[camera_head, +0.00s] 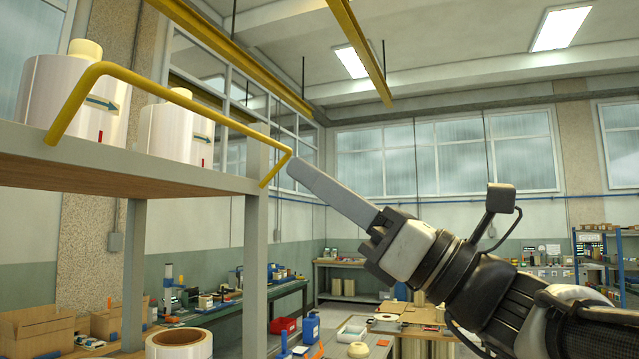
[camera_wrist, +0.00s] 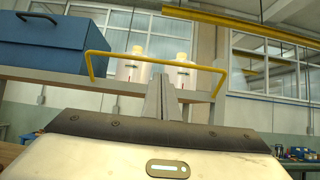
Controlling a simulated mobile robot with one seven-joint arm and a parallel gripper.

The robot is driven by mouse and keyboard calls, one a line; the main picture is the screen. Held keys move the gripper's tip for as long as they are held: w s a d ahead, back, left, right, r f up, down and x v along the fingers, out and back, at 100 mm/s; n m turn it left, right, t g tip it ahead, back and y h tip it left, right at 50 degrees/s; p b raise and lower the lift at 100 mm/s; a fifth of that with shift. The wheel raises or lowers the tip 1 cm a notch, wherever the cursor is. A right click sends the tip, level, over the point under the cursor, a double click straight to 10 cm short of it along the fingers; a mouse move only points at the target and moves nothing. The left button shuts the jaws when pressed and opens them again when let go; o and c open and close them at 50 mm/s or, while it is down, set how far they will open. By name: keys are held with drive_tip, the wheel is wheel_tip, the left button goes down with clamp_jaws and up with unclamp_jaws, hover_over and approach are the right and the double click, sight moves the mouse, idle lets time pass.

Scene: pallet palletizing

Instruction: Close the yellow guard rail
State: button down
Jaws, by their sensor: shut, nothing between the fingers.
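The yellow guard rail (camera_head: 200,109) is a bent bar at the front edge of a raised wooden shelf (camera_head: 110,168). Its two ends meet the shelf edge and its long bar stands above that edge, seeming to lean outward. My gripper (camera_head: 293,167) is shut and empty, its grey fingertips just beside the rail's right bend in the head view. Whether they touch cannot be told. In the wrist view the rail (camera_wrist: 120,56) spans behind the fingertips (camera_wrist: 160,84), which point up just below its long bar.
White containers with yellow caps (camera_head: 88,90) stand on the shelf behind the rail. A blue box (camera_wrist: 45,42) sits at the left in the wrist view. A grey post (camera_head: 256,240) supports the shelf. Yellow beams (camera_head: 235,55) are overhead; workbenches stand lower behind.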

sight(234, 124)
drive_tip(key=p+x, duration=0.1)
drive_tip(key=x, duration=0.9)
drive_tip(key=shift+w+a+r, duration=0.2)
drive_tip(key=shift+r, duration=0.05)
drive_tip(key=w+a+r+g+h+p, duration=0.1)
drive_tip(key=a+r+p, duration=0.4)
drive_tip(key=p, duration=0.5)
drive_tip(key=shift+w+a+r+h, duration=0.25)
drive_tip(key=shift+w+r+h, duration=0.3)
drive_tip(key=shift+h, duration=0.35)
drive_tip(key=shift+w+a+f, duration=0.1)
